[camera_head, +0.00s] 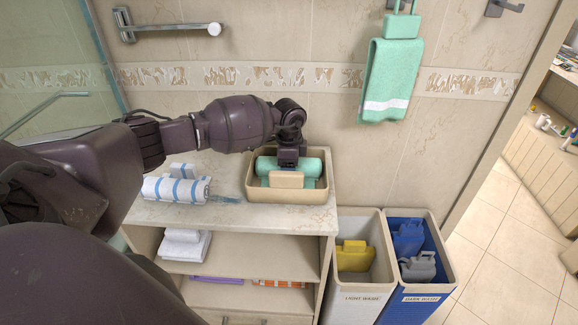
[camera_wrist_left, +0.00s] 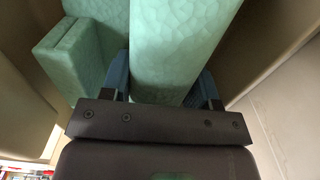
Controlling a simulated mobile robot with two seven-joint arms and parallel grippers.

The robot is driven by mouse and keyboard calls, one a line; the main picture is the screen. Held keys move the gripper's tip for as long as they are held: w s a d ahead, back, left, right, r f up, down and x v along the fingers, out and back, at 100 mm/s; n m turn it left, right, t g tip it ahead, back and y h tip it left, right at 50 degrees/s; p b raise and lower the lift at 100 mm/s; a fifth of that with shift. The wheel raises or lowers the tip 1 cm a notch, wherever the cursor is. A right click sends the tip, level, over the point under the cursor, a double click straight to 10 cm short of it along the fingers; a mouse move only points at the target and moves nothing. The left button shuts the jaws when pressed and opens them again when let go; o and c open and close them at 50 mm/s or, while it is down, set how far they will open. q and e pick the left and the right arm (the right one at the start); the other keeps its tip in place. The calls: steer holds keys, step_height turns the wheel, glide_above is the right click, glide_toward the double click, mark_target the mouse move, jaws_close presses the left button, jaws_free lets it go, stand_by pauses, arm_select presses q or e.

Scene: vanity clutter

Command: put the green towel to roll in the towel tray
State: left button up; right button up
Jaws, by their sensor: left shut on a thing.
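The green towel roll (camera_head: 311,167) lies inside the beige towel tray (camera_head: 258,212) on the shelf top in the head view. My left gripper (camera_head: 288,165) reaches down over the tray and is shut around the roll. In the left wrist view the roll (camera_wrist_left: 178,45) sits between the fingers of my left gripper (camera_wrist_left: 165,90), with a green block-shaped part (camera_wrist_left: 72,55) beside it. The underside of the roll is hidden, so I cannot tell whether it touches the tray floor. My right gripper is out of view.
A blue-striped white roll (camera_head: 172,190) lies left of the tray on the shelf top (camera_head: 225,215). A green towel (camera_head: 388,80) hangs on the wall. Two laundry bins, a light one (camera_head: 362,285) and a blue one (camera_head: 415,300), stand right of the shelf.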

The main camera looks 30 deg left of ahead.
arm_select(q)
steer(key=o, duration=1)
steer(key=shift+c, duration=0.2)
step_height(320, 180, up, 12)
steer(key=shift+r+p, duration=0.1)
steer(key=shift+p, duration=0.25)
stand_by(0.3)
